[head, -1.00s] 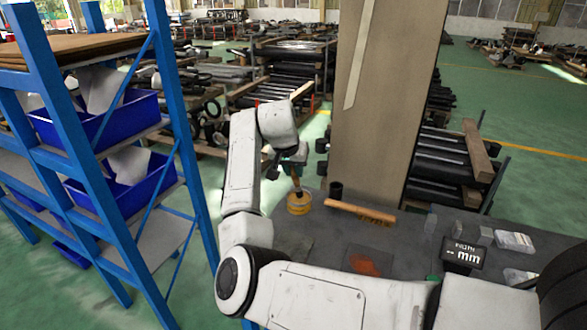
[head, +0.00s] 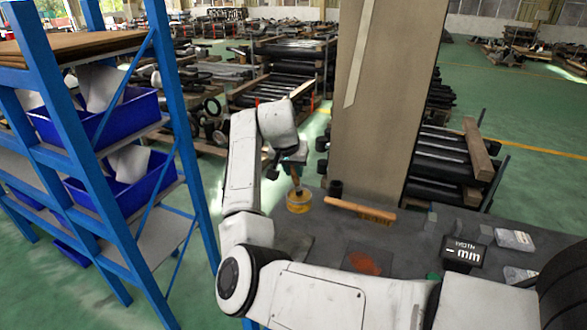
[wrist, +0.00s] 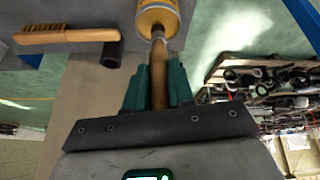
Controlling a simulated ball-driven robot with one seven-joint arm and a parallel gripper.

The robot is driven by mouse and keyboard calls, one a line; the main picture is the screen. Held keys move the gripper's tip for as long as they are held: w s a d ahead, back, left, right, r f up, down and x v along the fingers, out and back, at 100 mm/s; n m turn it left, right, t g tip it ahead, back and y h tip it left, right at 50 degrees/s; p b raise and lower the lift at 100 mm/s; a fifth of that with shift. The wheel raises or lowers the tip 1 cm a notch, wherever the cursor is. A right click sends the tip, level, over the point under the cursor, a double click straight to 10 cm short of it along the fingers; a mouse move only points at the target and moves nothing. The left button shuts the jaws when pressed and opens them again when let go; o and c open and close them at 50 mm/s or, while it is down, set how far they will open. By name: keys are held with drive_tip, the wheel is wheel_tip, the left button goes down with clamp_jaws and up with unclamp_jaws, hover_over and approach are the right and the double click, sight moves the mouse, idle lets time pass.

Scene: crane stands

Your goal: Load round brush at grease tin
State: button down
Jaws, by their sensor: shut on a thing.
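My gripper (head: 292,160) is shut on the wooden handle of the round brush (head: 296,179), which points down at the yellow grease tin (head: 298,205). In the wrist view, the teal fingers (wrist: 159,75) clasp both sides of the brush handle (wrist: 158,62). The handle's far end meets the open top of the grease tin (wrist: 157,20). The brush head is hidden at or inside the tin, so I cannot tell how deep it is. The tin stands near the left end of the dark bench (head: 415,240).
A wooden-handled flat brush (head: 360,210) lies right of the tin, with a small black cylinder (head: 335,189) behind it. A reddish patch (head: 364,263) and a "mm" display (head: 464,252) are on the bench. A tan column (head: 375,100) rises behind. A blue shelf (head: 150,150) stands left.

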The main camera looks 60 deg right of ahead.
drive_tip(key=shift+r+p, duration=3.15)
drive_tip(key=shift+r, duration=0.4)
